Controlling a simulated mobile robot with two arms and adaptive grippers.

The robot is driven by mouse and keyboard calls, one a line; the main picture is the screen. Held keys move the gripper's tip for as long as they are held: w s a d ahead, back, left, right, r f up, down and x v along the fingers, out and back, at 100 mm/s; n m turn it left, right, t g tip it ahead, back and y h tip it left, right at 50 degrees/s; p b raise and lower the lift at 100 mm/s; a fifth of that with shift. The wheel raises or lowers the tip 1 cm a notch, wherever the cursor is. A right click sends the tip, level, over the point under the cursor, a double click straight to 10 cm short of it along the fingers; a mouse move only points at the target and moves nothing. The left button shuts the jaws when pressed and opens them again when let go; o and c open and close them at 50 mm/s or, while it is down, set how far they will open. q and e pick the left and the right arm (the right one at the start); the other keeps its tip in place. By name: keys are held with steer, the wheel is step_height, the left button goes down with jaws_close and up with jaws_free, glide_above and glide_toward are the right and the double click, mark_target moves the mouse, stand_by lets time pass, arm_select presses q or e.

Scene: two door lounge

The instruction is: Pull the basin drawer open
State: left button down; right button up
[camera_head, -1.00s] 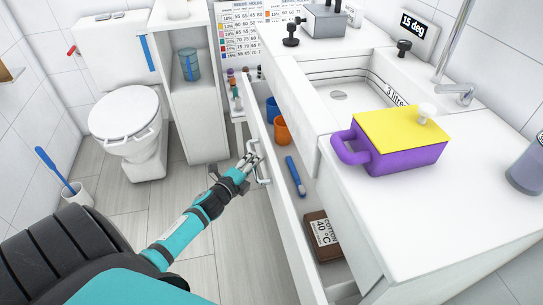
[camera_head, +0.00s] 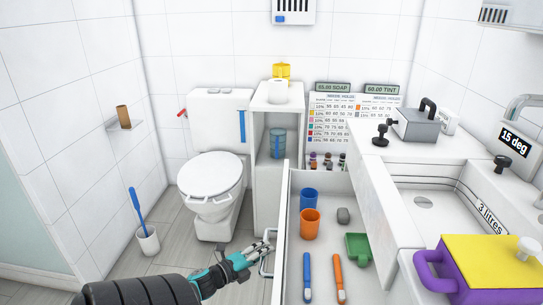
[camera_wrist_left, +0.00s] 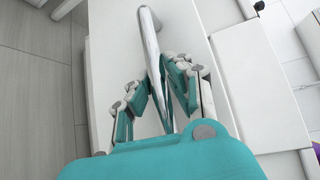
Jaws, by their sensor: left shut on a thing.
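The basin drawer (camera_head: 282,215) stands well out from under the counter, and its inside shows. It holds a blue cup (camera_head: 309,198), an orange cup (camera_head: 310,224), a grey lump (camera_head: 343,215), a green scoop-like thing (camera_head: 357,249), and a blue (camera_head: 307,278) and an orange (camera_head: 338,279) long-handled thing. My left gripper (camera_head: 262,252) is at the handle (camera_head: 265,265) on the drawer's front. In the left wrist view the fingers (camera_wrist_left: 165,75) are closed around the metal handle bar (camera_wrist_left: 150,38). My right gripper is not in view.
The basin (camera_head: 440,205) is in the counter right of the drawer, with a purple box with a yellow lid (camera_head: 485,265) in front. The toilet (camera_head: 212,185), a brush holder (camera_head: 147,240) and a white shelf unit (camera_head: 270,150) stand behind. Floor is clear left of the drawer.

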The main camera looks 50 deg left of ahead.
arm_select(q)
steer(key=shift+s+f, duration=0.15)
steer(key=shift+f, duration=0.15)
steer(key=c, duration=1.6)
jaws_free()
steer(key=shift+o, duration=0.4)
steer(key=shift+r, duration=0.1)
steer(key=shift+r, duration=0.1)
steer(key=s+d+r, duration=0.1)
steer(key=s, duration=1)
steer(key=shift+s+r, duration=0.3)
steer(key=shift+s, duration=0.1)
